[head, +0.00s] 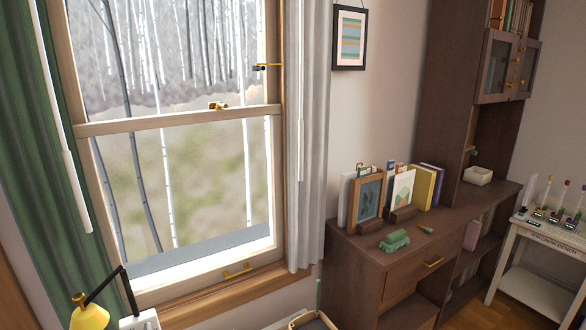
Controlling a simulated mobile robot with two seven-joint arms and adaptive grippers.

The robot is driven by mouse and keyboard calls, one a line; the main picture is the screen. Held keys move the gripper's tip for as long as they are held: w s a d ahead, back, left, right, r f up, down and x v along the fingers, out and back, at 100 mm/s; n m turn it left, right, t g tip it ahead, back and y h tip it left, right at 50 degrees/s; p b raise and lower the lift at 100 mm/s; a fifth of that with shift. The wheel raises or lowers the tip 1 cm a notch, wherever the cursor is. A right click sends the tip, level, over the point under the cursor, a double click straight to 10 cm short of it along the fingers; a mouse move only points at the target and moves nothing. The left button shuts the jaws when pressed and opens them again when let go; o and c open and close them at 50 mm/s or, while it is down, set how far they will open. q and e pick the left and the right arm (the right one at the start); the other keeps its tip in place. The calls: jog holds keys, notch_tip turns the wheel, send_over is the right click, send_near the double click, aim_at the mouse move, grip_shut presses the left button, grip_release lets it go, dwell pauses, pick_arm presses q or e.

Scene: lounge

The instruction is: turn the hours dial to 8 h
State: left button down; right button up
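I cannot make out an hours dial in the head view. A white box-like thing (140,321) is cut off by the bottom edge, beside a yellow lamp (91,312); a few small dark marks show on it, too small to read. Neither of my grippers is in view.
A sash window (180,118) with brass fittings stands between a green curtain (38,150) and a pale curtain (307,140). A brown desk (357,246) bears frames, books and a green toy car (394,240). A white bench (513,243) with small coloured-topped devices stands at the right.

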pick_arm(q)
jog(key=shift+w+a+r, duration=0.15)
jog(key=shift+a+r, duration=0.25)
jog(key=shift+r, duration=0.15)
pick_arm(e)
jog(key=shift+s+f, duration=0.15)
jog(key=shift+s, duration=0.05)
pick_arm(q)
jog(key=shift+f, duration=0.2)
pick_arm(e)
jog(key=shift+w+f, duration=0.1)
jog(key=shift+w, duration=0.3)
pick_arm(q)
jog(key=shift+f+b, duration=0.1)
jog(key=shift+b, duration=0.2)
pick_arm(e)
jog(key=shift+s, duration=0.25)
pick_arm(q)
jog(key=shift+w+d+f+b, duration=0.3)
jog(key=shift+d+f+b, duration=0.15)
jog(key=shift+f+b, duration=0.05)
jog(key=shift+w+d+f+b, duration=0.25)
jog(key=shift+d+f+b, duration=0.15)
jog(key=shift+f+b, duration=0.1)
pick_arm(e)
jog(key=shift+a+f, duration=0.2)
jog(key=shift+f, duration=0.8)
